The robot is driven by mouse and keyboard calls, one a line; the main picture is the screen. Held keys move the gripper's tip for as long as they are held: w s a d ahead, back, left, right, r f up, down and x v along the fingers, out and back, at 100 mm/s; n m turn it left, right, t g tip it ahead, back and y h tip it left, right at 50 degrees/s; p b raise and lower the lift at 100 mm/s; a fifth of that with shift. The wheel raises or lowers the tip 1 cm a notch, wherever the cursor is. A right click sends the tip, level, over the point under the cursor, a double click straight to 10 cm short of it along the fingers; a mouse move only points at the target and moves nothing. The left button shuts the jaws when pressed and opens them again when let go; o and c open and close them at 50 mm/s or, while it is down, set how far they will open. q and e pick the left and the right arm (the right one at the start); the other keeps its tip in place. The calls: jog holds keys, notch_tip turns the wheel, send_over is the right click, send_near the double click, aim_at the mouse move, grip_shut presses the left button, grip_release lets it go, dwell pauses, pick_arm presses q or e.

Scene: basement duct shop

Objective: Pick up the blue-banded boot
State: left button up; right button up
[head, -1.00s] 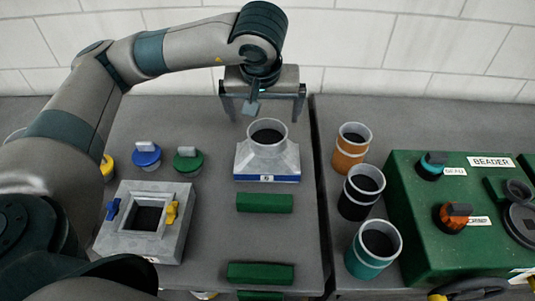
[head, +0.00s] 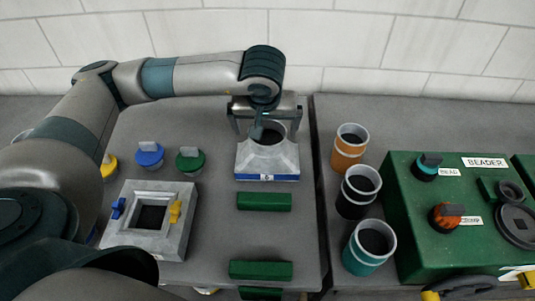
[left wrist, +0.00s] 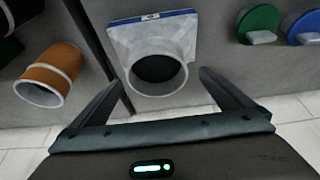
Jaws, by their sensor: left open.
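The blue-banded boot (head: 268,159) is a grey metal piece with a square flared base, a blue band along its front edge and a round collar on top. It stands upright on the left bench. In the left wrist view the boot (left wrist: 150,42) shows its open collar between and just beyond my fingers. My left gripper (head: 265,128) is open, with its fingers on either side of the collar in the head view. The gripper (left wrist: 165,92) holds nothing. The gripper partly hides the collar in the head view. My right gripper is not in view.
Green blocks (head: 264,201) lie in front of the boot. A grey square fixture (head: 165,247) with blue and yellow clamps, a blue knob (head: 149,155) and a green knob (head: 189,160) are to the left. Orange (head: 349,148), black and teal cups and the green beader (head: 440,240) are right.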

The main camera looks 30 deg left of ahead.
aim_at(268, 138)
pick_arm(q)
jog(key=x, duration=0.1)
jog(key=p+x, duration=0.2)
jog(key=shift+d+f, duration=0.2)
jog(key=shift+f, duration=0.1)
jog(key=shift+w+f, duration=0.15)
jog(key=shift+f, duration=0.1)
jog(key=shift+c, duration=0.7)
jog(key=c, duration=1.7)
jog(key=shift+o, duration=0.2)
jog(key=shift+r, duration=0.1)
